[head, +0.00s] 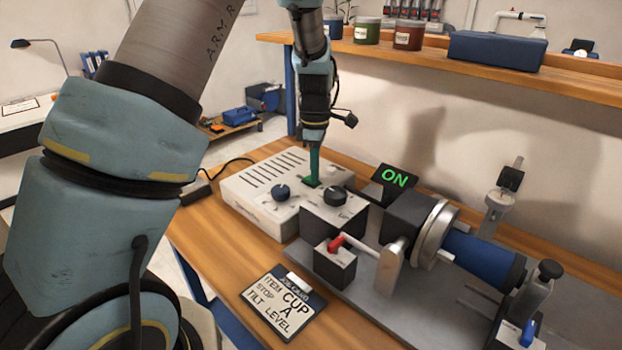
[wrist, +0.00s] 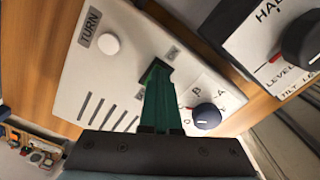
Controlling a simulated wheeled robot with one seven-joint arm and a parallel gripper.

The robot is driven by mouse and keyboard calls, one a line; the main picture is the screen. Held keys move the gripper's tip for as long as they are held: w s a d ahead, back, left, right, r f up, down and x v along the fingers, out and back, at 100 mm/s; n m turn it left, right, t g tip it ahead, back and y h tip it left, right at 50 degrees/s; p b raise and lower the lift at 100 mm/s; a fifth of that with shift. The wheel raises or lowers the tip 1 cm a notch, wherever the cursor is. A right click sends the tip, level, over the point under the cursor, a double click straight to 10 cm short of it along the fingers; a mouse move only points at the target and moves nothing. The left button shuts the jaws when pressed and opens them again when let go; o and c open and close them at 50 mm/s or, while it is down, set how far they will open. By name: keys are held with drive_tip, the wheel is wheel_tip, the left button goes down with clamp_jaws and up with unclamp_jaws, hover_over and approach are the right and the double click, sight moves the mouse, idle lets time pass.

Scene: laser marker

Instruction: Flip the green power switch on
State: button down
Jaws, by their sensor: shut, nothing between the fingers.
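The white control box (head: 262,190) stands on the wooden bench, with a small green power switch (head: 312,183) on its top. In the wrist view the switch sits in a dark recess (wrist: 157,71), with small labels on either side that are hard to read. My gripper (head: 314,172) points down at it from above. Its green fingers (wrist: 158,100) are shut together with nothing between them. The fingertips are at the switch and seem to touch it; they hide most of it, so its tilt cannot be told.
The box also carries a dark blue knob (head: 282,192) and a white round button (wrist: 108,44) beside a TURN label. A black knob (head: 334,196) is on the adjoining unit. The rotary fixture with a blue cup (head: 482,262) is to the right. A shelf (head: 480,75) spans behind.

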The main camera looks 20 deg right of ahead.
wheel_tip(320, 180, up, 7)
drive_tip(key=p, duration=0.6)
drive_tip(key=shift+f, duration=0.1)
idle(0.5)
drive_tip(key=a+r+m, duration=0.4)
drive_tip(key=a+m, duration=0.1)
drive_tip(key=a, duration=1.2)
drive_tip(key=s+a+r+m+t, duration=0.1)
drive_tip(key=s+a+r+m, duration=0.1)
drive_tip(key=s+a+m, duration=0.5)
drive_tip(key=s+a, duration=0.3)
drive_tip(key=a, duration=0.3)
drive_tip(key=shift+a+r+m+t, duration=0.15)
drive_tip(key=shift+a+m+t, duration=0.15)
drive_tip(key=shift+a, duration=0.1)
